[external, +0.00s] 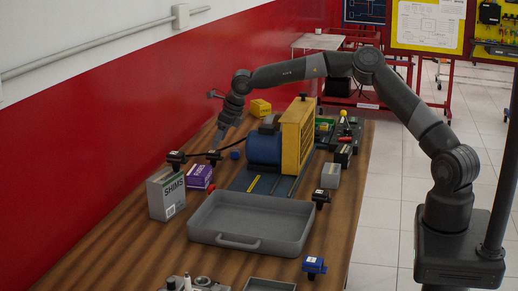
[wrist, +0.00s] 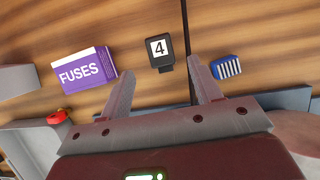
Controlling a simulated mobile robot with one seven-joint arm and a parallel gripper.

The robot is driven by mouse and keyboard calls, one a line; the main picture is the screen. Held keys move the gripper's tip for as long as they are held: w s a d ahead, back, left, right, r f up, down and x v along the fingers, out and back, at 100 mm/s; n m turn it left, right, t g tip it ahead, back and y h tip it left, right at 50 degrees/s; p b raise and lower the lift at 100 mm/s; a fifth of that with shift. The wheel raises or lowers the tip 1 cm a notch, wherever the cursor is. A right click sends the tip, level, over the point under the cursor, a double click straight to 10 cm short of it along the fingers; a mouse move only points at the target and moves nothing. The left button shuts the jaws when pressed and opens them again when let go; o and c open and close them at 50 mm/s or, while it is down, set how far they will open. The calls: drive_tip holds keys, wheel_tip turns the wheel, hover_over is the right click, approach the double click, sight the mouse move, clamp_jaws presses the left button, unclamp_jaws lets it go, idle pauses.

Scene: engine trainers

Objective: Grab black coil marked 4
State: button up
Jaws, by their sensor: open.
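The black coil marked 4 (wrist: 160,53) lies on the wooden table in the wrist view, its white label facing up. In the external view a small black block (external: 214,156) just below my gripper appears to be this coil. My gripper (wrist: 163,76) is open and empty, with its two fingers spread to either side of the coil's line. The coil shows just beyond the fingertips and no contact is visible. In the external view my gripper (external: 217,143) points down above the table's far left part.
A purple FUSES box (wrist: 85,69) lies left of the coil and a blue ribbed piece (wrist: 226,67) right of it. A dark cable runs beside the coil. A SHIMS box (external: 166,194), a grey tray (external: 215,238), a blue motor (external: 264,148) and another black block (external: 176,157) stand nearby.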

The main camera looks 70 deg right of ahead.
sight(214, 152)
drive_tip(key=x, duration=0.8)
drive_tip(key=shift+w+f, duration=0.25)
drive_tip(key=shift+c, duration=0.2)
drive_tip(key=c, duration=1.1)
